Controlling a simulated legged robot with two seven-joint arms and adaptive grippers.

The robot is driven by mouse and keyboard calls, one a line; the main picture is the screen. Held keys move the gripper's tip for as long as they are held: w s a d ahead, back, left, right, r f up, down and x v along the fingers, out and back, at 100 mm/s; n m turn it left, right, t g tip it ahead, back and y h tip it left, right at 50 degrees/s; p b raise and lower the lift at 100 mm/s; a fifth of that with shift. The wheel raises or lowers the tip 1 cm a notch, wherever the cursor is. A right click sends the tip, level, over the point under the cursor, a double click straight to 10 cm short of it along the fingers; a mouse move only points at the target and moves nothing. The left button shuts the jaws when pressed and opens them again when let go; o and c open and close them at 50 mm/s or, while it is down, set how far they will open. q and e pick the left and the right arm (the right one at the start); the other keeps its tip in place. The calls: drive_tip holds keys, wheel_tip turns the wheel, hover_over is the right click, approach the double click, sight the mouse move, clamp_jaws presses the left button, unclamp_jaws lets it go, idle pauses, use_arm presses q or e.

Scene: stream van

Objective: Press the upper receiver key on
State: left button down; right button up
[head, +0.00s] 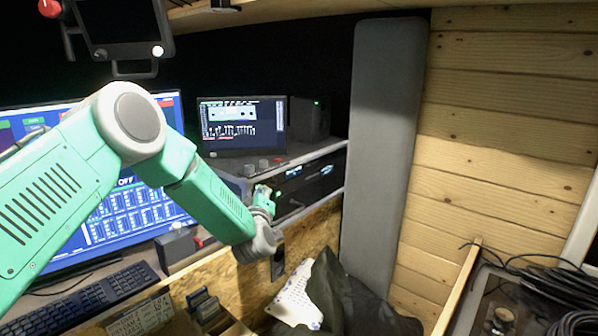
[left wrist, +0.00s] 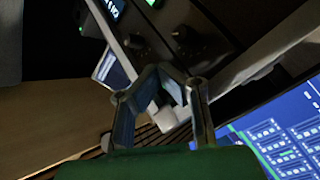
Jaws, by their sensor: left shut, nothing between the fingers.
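My left gripper (head: 263,198) is shut and empty, held in front of the dark receiver units (head: 318,178) in the rack under the shelf. In the left wrist view its two fingertips (left wrist: 160,72) come together just short of a dark panel. That panel (left wrist: 185,28) carries round knobs and lit green displays. Small lit displays also show on the receiver fronts in the head view. The gripper covers part of the rack's left side. I cannot make out the upper receiver's key or its state. I cannot tell whether the fingertips touch the panel.
A small monitor (head: 242,125) stands on the shelf above the rack. A large blue screen (head: 110,205) is behind my left arm, with a keyboard (head: 80,305) below. A grey padded panel (head: 385,150) stands right of the rack. Dark cloth (head: 350,300) and white paper lie below.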

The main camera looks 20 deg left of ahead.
use_arm(q)
drive_tip(key=shift+w+d+r, duration=0.1)
drive_tip(key=shift+w+r, duration=0.05)
drive_tip(key=shift+r, duration=0.05)
drive_tip(key=shift+s+d+f, duration=0.15)
drive_tip(key=shift+s+d, duration=0.15)
drive_tip(key=shift+d, duration=0.1)
use_arm(e)
drive_tip(key=shift+w+d+f, duration=0.1)
drive_tip(key=shift+d+f, duration=0.1)
drive_tip(key=shift+d, duration=0.1)
use_arm(q)
drive_tip(key=s+d, duration=0.2)
drive_tip(key=d, duration=0.4)
idle(0.6)
